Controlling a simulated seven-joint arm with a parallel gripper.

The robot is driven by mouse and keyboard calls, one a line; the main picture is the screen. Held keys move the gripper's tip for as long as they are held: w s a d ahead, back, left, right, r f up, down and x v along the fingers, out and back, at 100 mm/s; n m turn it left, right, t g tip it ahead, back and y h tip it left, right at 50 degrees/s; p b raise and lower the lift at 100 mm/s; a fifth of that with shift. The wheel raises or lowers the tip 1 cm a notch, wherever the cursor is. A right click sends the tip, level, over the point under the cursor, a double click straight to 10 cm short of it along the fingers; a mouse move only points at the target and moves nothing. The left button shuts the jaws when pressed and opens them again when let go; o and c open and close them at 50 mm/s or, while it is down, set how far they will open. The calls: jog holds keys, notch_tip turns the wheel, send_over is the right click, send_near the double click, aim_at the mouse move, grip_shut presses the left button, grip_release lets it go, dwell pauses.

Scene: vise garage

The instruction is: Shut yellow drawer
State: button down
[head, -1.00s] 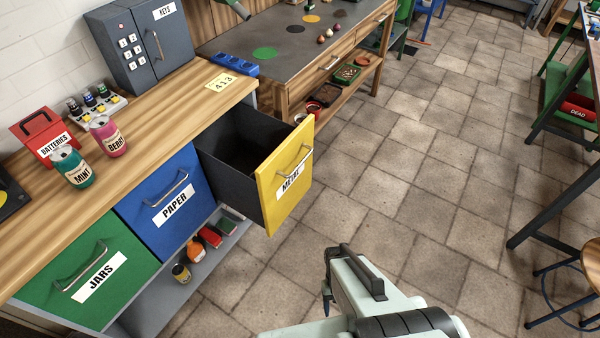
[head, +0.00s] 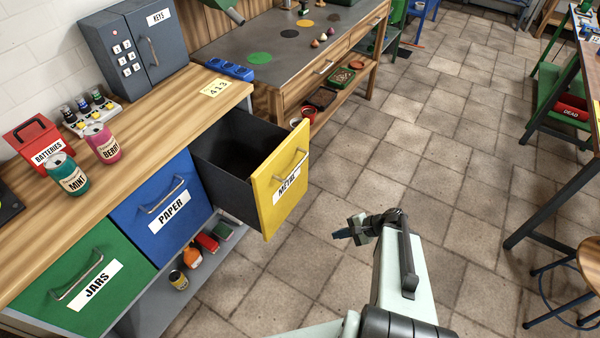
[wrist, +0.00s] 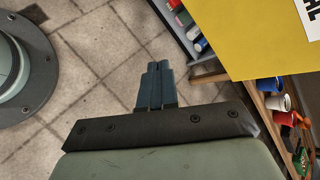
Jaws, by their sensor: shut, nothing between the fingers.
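The yellow drawer (head: 276,192), labelled METAL, stands pulled out from the counter at the right of the blue PAPER drawer. Its dark grey box (head: 228,180) shows inside and looks empty where I can see. A metal handle (head: 291,166) is on its front. My gripper (head: 340,234) is shut and empty, in front of the yellow drawer, below and to the right of it in the head view, apart from it. In the wrist view the shut fingers (wrist: 157,66) point over the floor, and the yellow front (wrist: 245,35) shows at the upper right.
The blue PAPER drawer (head: 165,205) and green JARS drawer (head: 85,280) look shut. A lower shelf (head: 215,253) holds bottles and boxes. Cans and a red batteries box (head: 35,140) stand on the counter. Tiled floor (head: 400,180) is free in front. A stool (head: 590,265) stands at the right.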

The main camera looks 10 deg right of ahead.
aim_at(292, 168)
jog(key=w+r+m+t+y, duration=0.3)
jog(key=w+r+m+t, duration=0.5)
jog(key=r+m, duration=0.5)
jog(key=shift+w+r+m+t+y, duration=0.15)
jog(key=shift+w+m+t+y, duration=0.15)
jog(key=shift+w+t, duration=0.1)
jog(key=x, duration=1.4)
